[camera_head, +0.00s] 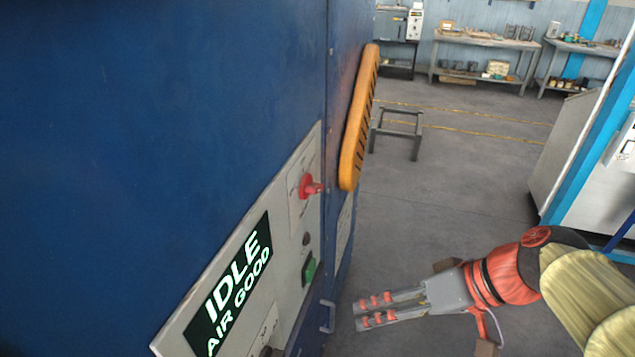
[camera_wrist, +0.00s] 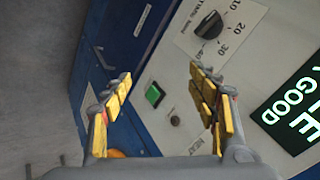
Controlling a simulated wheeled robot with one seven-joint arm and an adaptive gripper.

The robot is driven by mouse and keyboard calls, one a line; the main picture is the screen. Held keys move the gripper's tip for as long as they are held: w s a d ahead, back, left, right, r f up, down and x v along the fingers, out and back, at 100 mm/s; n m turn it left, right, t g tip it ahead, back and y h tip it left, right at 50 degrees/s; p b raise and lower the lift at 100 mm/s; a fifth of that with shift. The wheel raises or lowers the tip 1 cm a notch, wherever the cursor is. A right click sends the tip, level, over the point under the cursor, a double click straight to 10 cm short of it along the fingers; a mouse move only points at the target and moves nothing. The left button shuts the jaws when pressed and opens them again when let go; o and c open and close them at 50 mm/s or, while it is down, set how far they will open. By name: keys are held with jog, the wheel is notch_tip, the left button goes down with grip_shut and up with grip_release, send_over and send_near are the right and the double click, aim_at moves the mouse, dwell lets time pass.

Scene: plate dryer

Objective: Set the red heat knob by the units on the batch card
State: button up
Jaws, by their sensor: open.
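The red heat knob (camera_head: 310,187) sits on a pale plate on the light grey control panel (camera_head: 285,215) of the blue cabinet in the head view. I cannot make it out in the wrist view, where small lettering shows low between my fingers. My gripper (camera_head: 358,314) is open and empty, below and right of the knob, apart from the panel. In the wrist view my gripper (camera_wrist: 160,75) has its yellow-padded fingers spread in front of the panel. I see no batch card in either view.
A green button (camera_head: 309,270) and a display reading IDLE, AIR GOOD (camera_head: 230,290) are on the panel. A black dial (camera_wrist: 209,25) has a numbered scale. A yellow slotted part (camera_head: 360,120) juts from the cabinet beyond the knob. A metal handle (camera_head: 328,317) lies near my fingertips. Open floor lies right.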

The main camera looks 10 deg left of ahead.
jog(key=shift+o, duration=0.2)
jog(key=w+a+r+n+g+y, duration=0.1)
jog(key=w+a+r+n+y, duration=0.1)
jog(key=w+a+r+y, duration=0.2)
jog(key=w+a+r, duration=0.1)
jog(key=w+a, duration=0.1)
jog(key=shift+w+n+y+p, duration=0.3)
jog(key=n+t+y, duration=0.1)
jog(key=n+y, duration=0.2)
jog(key=y, duration=0.2)
send_near(321, 190)
jog(key=a, duration=1)
jog(key=shift+w, duration=0.2)
jog(key=shift+c, duration=1.3)
jog(key=c, duration=0.9)
